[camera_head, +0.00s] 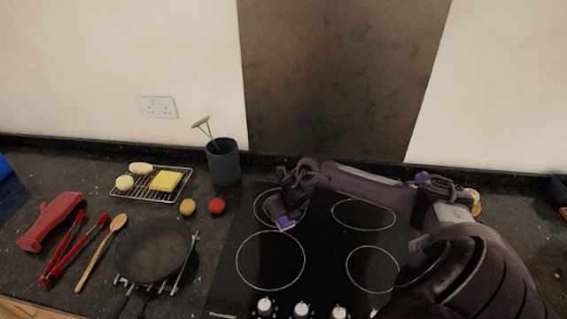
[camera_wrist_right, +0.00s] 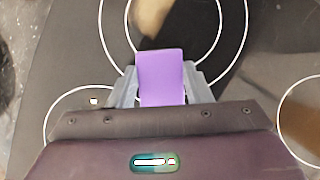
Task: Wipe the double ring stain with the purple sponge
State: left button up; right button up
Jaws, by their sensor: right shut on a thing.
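My right gripper (camera_head: 287,217) is shut on the purple sponge (camera_head: 286,223), low over the left side of the black hob (camera_head: 318,236). The sponge (camera_wrist_right: 161,77) sticks out beyond the fingers in the right wrist view. There, a double ring (camera_wrist_right: 103,38) is marked on the hob around and ahead of the sponge. A blurred tan patch (camera_wrist_right: 151,15) shows inside the inner ring; I cannot tell whether it is stain or reflection. In the head view my gripper partly covers the back-left ring (camera_head: 257,210). Whether the sponge touches the hob is unclear. My left gripper is out of view.
A black pan (camera_head: 153,249), wooden spoon (camera_head: 100,253), red tongs (camera_head: 75,249) and red mitt (camera_head: 50,221) lie left. A wire rack (camera_head: 125,194) and grey utensil pot (camera_head: 224,163) stand behind. Knobs (camera_head: 302,309) line the hob's front. My right arm covers the hob's right side.

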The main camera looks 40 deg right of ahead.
notch_tip(320, 180, up, 6)
jog(key=p, duration=0.4)
jog(key=shift+w+d, duration=0.1)
jog(key=shift+w, duration=0.05)
notch_tip(320, 180, up, 3)
dwell(0.5)
dwell(0.3)
